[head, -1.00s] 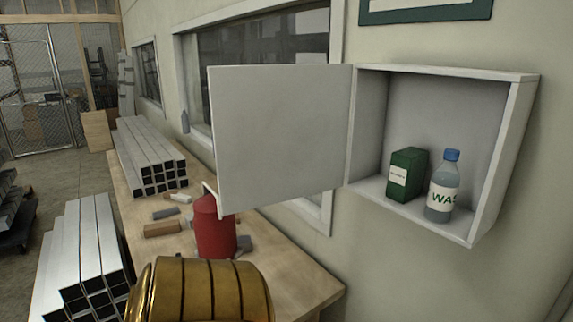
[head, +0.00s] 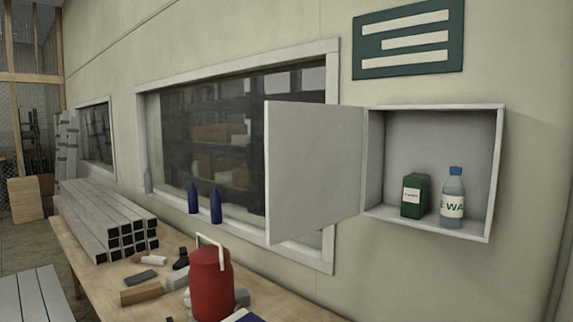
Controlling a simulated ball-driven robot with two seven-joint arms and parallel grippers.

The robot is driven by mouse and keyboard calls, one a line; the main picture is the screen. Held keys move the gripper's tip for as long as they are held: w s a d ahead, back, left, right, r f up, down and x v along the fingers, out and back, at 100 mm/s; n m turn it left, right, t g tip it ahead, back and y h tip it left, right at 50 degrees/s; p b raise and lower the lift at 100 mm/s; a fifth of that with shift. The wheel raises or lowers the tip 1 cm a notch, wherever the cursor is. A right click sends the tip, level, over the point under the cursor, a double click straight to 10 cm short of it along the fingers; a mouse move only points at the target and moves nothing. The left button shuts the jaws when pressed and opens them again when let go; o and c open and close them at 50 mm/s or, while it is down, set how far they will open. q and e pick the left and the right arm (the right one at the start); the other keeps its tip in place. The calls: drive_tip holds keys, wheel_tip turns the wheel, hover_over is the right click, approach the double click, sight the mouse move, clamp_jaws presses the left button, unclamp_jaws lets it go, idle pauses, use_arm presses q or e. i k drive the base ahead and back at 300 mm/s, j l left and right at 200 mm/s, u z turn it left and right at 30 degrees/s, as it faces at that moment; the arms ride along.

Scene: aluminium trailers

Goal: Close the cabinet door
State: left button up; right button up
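The white wall cabinet (head: 497,170) hangs on the wall at the right in the head view. Its door (head: 315,165) is hinged on the left side and stands wide open, swung out to the left in front of part of the window. Inside the cabinet, a green box (head: 415,196) and a clear bottle with a blue cap (head: 453,199) stand upright on the cabinet floor. Neither of my grippers shows in the head view.
A wooden bench (head: 92,262) runs along the wall below the window. On it are a stack of metal tubes (head: 105,222), a red canister with a white handle (head: 210,284) and small loose pieces. Two blue bottles (head: 194,197) stand near the window sill. A green sign (head: 408,38) hangs above the cabinet.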

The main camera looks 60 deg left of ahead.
sight(313, 152)
drive_tip(key=k+j+z, duration=0.15)
drive_tip(key=k+j, duration=0.9)
drive_tip(key=j, duration=0.1)
